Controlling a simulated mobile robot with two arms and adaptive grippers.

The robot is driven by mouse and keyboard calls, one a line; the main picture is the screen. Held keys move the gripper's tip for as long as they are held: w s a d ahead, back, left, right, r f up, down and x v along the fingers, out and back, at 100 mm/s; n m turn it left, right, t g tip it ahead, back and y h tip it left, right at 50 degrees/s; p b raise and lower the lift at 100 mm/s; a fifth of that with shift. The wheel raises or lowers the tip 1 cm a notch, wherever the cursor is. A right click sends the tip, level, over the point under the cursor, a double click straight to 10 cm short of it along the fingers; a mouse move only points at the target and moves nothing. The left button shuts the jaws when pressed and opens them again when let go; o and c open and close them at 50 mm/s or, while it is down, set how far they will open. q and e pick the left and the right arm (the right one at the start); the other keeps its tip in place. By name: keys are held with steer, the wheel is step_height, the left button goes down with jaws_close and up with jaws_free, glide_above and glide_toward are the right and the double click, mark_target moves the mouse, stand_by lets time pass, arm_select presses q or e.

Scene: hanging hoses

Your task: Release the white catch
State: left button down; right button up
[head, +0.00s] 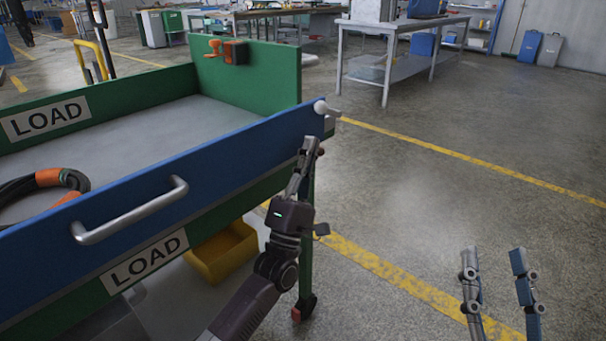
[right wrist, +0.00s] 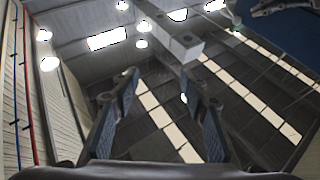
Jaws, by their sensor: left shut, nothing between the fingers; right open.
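The white catch (head: 320,106) is a small pale knob with a short stem at the right end of the blue side panel (head: 218,146) of a green cart. My left gripper (head: 311,143) is upright just below the catch, at the panel's end, its fingers together with nothing between them. I cannot tell whether it touches the catch or the panel. My right gripper (head: 498,262) is at the lower right over the floor, its two fingers apart and empty. Its open fingers also show in the right wrist view (right wrist: 163,100), pointing up towards the ceiling.
A metal handle (head: 130,212) sticks out from the blue panel. An orange-and-black hose (head: 45,180) lies in the cart at left. A yellow bin (head: 222,250) is under the cart. The floor at right is open up to a grey table (head: 400,25).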

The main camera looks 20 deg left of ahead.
mark_target(319, 112)
arm_select(q)
steer(key=shift+b+x, duration=0.3)
steer(key=shift+x, duration=2.25)
arm_select(e)
steer(key=shift+s+d+r+t, duration=0.1)
steer(key=shift+s+r+t, duration=0.45)
steer(key=shift+r, duration=0.25)
steer(key=shift+s+r+t, duration=0.45)
steer(key=shift+s+r, duration=0.05)
steer(key=shift+r, duration=0.25)
arm_select(q)
steer(key=shift+r+p, duration=0.45)
steer(key=shift+r, duration=0.1)
steer(key=shift+w, duration=0.1)
arm_select(e)
steer(key=w+f+g, duration=0.1)
steer(key=f, duration=0.1)
steer(key=w+f+g, duration=0.1)
steer(key=f, duration=0.1)
steer(key=shift+w+g, duration=0.3)
